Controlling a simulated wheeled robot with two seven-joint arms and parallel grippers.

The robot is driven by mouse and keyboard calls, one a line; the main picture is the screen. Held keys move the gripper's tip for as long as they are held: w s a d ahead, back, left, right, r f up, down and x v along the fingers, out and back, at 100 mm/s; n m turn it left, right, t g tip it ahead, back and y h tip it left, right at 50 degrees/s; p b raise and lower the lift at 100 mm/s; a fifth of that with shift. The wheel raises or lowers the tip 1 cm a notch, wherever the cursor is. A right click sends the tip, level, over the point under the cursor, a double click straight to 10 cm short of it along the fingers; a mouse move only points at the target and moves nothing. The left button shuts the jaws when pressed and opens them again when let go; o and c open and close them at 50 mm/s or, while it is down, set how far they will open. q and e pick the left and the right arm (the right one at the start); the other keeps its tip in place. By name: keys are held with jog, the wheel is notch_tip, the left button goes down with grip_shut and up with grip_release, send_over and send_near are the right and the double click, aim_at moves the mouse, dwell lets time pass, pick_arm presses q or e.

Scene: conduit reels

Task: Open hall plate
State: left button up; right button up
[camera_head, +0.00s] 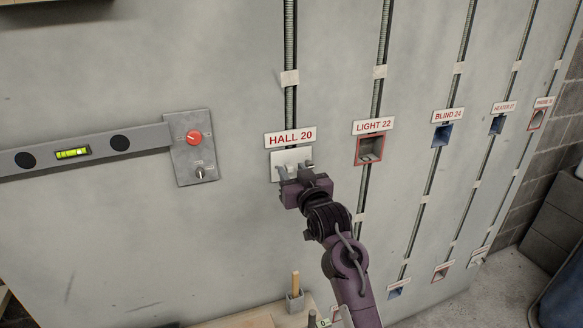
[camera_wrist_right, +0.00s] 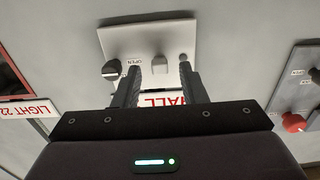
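The hall plate (camera_head: 279,161) is a small white square on the grey wall, just under the "HALL 20" label (camera_head: 290,137). In the right wrist view the plate (camera_wrist_right: 146,40) appears upside down and lies flat on the wall. My right gripper (camera_head: 297,171) is at the plate's lower right in the head view. Its fingers (camera_wrist_right: 158,80) are apart with nothing held between them; contact with the plate is unclear. My left gripper is not in view.
A grey panel (camera_head: 186,165) with a red knob (camera_head: 194,138) and a switch is left of the plate, with a spirit level (camera_head: 90,150) beside it. The red-framed "LIGHT 22" box (camera_head: 369,149) is to the right. Vertical conduits run up the wall.

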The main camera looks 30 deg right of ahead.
jog(key=shift+w+d, duration=0.2)
jog(key=shift+w, duration=0.5)
grip_shut()
